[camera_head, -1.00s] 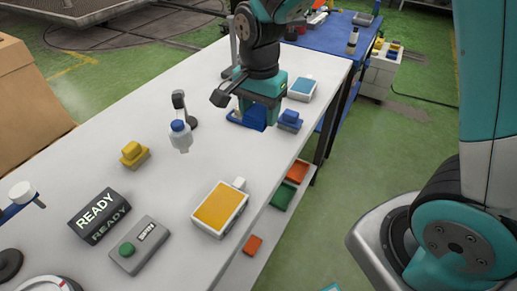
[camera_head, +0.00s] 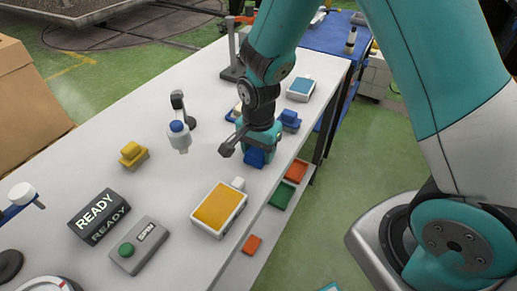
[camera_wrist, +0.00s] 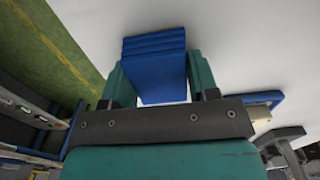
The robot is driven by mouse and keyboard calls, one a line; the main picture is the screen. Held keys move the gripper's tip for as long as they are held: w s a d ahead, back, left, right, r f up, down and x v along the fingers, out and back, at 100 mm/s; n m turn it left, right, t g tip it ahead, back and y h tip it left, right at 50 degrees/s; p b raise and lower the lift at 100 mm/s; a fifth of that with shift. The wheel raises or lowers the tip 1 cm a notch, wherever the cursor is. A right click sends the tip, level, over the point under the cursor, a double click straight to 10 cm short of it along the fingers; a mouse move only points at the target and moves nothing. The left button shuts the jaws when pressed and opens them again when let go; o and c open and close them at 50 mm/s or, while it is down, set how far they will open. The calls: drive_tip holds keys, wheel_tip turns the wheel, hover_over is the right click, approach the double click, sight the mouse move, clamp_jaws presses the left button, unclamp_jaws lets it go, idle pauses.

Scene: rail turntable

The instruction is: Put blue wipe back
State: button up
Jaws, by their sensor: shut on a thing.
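My gripper (camera_head: 257,149) is shut on a folded blue wipe (camera_head: 254,159) over the right part of the white table. In the wrist view the layered blue wipe (camera_wrist: 156,62) sits between the two teal fingers (camera_wrist: 158,82). In the head view the gripper hides much of it, and I cannot tell whether it touches the table. A blue tray or mat (camera_head: 232,114) lies just behind my gripper, mostly hidden.
An orange-topped white box (camera_head: 219,207) stands in front of my gripper, and a blue-topped one (camera_head: 300,88) behind. A bottle (camera_head: 179,137) and a yellow block (camera_head: 132,154) stand left. The READY sign (camera_head: 98,216) and SPIN button box (camera_head: 138,244) are at the front.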

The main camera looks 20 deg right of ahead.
sight(258, 150)
drive_tip(key=shift+f, duration=0.2)
drive_tip(key=o, duration=1)
drive_tip(key=shift+c, duration=0.2)
drive_tip(key=shift+r, duration=0.15)
wheel_tip(258, 150, up, 12)
drive_tip(key=s+a+r+n+y, duration=0.2)
drive_tip(key=s+r+n, duration=0.3)
drive_tip(key=s+n, duration=0.4)
drive_tip(key=s+a+r+n+y, duration=0.2)
drive_tip(key=s+r+n, duration=0.2)
drive_tip(key=s+n, duration=0.5)
drive_tip(key=shift+s+a+r+b, duration=0.3)
drive_tip(key=shift+r+b, duration=0.05)
drive_tip(key=shift+r, duration=0.05)
